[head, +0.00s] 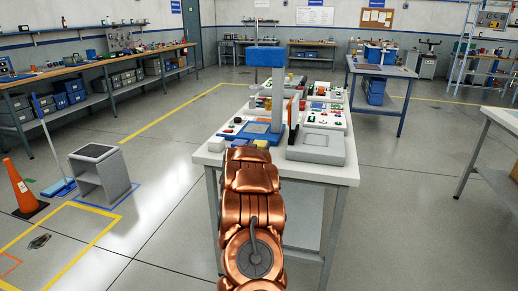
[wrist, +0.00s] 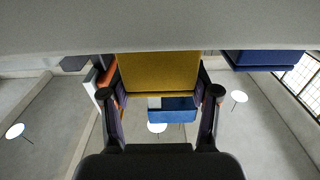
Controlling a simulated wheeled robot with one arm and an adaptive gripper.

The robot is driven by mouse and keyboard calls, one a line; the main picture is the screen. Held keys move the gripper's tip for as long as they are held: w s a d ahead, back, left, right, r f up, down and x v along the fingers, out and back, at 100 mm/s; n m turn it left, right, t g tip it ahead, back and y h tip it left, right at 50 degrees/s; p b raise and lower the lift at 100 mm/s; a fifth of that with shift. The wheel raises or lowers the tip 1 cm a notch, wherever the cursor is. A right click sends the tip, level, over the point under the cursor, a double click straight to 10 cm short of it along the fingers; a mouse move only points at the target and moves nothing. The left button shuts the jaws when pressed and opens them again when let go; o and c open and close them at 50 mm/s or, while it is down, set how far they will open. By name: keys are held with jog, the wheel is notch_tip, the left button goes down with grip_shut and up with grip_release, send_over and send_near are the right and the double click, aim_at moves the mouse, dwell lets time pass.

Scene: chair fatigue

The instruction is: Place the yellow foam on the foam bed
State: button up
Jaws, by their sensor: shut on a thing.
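In the wrist view my gripper (wrist: 160,93) has one finger at each side of the yellow foam (wrist: 158,72), a flat-faced block, and is shut on it. A pale grey surface crosses the top of that view, at the foam's upper edge. In the head view my arm hides the gripper, and a small yellow patch (head: 262,143) shows just past the arm. Beyond it on the white table (head: 341,173) stands a blue machine (head: 265,57) with a grey plate (head: 257,127) on its base. I cannot tell which part is the foam bed.
A grey box (head: 315,148) sits right of my arm on the table, with an upright orange-edged piece (head: 293,112) beside it. White trays (head: 328,116) of small parts lie behind. A grey stand (head: 101,173) and orange cone (head: 22,187) are on the floor at left.

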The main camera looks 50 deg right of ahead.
jog(key=shift+f, duration=0.55)
jog(key=shift+f, duration=0.1)
jog(key=o, duration=1.3)
jog(key=shift+a, duration=0.15)
jog(key=shift+b+v, duration=0.6)
jog(key=shift+v, duration=5.3)
